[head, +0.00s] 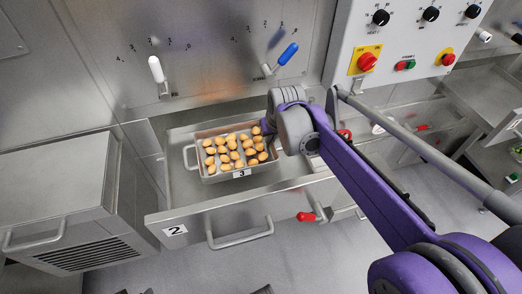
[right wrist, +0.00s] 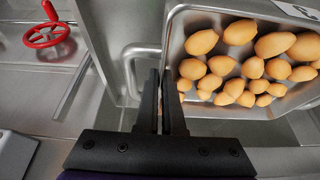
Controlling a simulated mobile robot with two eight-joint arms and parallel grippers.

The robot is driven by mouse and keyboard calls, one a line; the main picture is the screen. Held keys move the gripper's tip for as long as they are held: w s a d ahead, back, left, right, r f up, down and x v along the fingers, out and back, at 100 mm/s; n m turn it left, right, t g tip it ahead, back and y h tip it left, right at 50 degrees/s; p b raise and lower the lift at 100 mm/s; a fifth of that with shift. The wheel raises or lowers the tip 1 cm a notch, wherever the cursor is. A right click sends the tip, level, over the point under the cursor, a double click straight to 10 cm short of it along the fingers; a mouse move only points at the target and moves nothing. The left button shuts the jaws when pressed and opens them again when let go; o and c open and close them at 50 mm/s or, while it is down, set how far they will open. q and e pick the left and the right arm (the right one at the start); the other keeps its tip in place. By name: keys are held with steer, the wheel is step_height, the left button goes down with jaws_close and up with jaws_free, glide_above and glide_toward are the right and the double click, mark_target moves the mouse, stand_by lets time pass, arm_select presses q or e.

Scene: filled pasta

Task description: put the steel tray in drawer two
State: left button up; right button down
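The steel tray (head: 195,155) sits inside the open drawer two (head: 205,203), whose front carries a "2". It holds many tan filled pasta pieces (head: 232,152) and has a "3" label on its near side. A loop handle shows at its left end. My right gripper (head: 268,128) is at the tray's right end. In the right wrist view its fingers (right wrist: 161,105) are close together at the wall of the tray (right wrist: 178,35), beside a loop handle (right wrist: 130,70). They look shut on that end, though the contact is partly hidden. My left gripper is not in view.
A steel cabinet (head: 50,190) stands left of the drawer. White (head: 157,70) and blue (head: 288,53) levers stick out behind it. A control panel (head: 400,45) is at the upper right. The drawer has free room around the tray.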

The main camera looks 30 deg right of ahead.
mark_target(271, 146)
steer(key=shift+f+b, duration=0.45)
steer(key=shift+f, duration=2.15)
steer(key=shift+f, duration=0.2)
steer(key=c, duration=1)
jaws_free()
steer(key=shift+c, duration=0.2)
steer(key=shift+r, duration=0.55)
steer(key=p+v, duration=0.2)
steer(key=v, duration=0.9)
steer(key=shift+s+r, duration=0.1)
steer(key=shift+s, duration=0.05)
